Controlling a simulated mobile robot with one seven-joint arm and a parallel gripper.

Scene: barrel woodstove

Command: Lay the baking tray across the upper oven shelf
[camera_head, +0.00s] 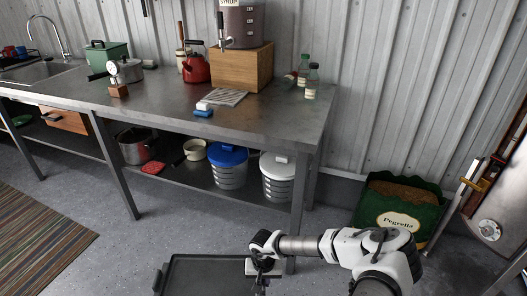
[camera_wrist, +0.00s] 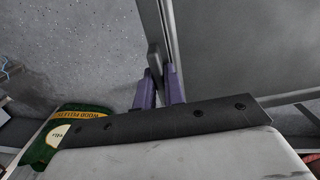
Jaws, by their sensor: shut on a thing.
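The baking tray (camera_head: 205,278) is a dark, flat, rimmed tray at the bottom of the head view, cut off by the frame's lower edge. My gripper (camera_head: 259,274) is shut on its right end. In the wrist view the purple fingers of my gripper (camera_wrist: 160,84) close around the tray's edge or handle, and the tray's grey underside or face (camera_wrist: 235,45) stretches away to the right. The tray is held in front of the metal bench, above the floor. The oven and its upper shelf are not clearly visible in either view.
A metal bench (camera_head: 165,100) with a lower shelf runs along the wall, bearing a red kettle (camera_head: 196,69), a wooden box (camera_head: 241,68) and bottles. A green pellet bag (camera_head: 402,212) stands on the floor at right. Beside it is a rusty panel with a round dial (camera_head: 489,230).

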